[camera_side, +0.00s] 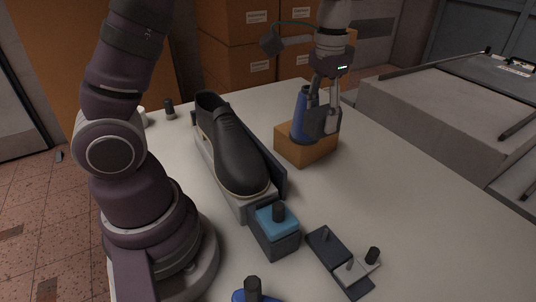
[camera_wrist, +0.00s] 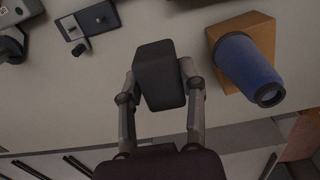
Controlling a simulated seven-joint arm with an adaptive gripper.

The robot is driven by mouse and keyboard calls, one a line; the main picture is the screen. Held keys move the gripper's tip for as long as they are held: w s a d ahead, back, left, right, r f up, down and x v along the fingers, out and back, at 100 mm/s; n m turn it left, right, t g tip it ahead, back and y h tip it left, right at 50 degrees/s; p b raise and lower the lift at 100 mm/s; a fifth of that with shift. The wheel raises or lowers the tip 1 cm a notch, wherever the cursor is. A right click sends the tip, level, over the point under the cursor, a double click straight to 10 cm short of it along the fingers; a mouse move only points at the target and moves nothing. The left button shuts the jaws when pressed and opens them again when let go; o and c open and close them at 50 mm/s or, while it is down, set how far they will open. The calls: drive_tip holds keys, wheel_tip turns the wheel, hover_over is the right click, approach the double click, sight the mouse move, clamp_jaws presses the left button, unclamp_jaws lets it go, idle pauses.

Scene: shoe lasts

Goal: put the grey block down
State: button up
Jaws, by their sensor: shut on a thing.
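A dark grey block (camera_wrist: 160,78) is between the two fingers of my gripper (camera_wrist: 160,72) in the wrist view, with a finger against each side. In the side view my gripper (camera_side: 324,112) points down with the grey block (camera_side: 317,123) in it, in front of the right part of an orange-brown box. The block appears raised off the table, but its exact height is hard to tell. My gripper hides part of the block in the side view.
A blue cylinder (camera_side: 301,115) stands on the orange-brown box (camera_side: 297,152), close beside the block. A black shoe (camera_side: 232,150) lies on a grey stand. A blue-topped block (camera_side: 276,228) and dark plates with pegs (camera_side: 328,247) are nearer. The table's right side (camera_side: 400,190) is clear.

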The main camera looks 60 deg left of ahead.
approach(330, 213)
wheel_tip(330, 213, down, 6)
drive_tip(key=shift+f, duration=0.1)
drive_tip(key=shift+f, duration=0.1)
drive_tip(key=o, duration=1.2)
drive_tip(key=shift+c, duration=0.2)
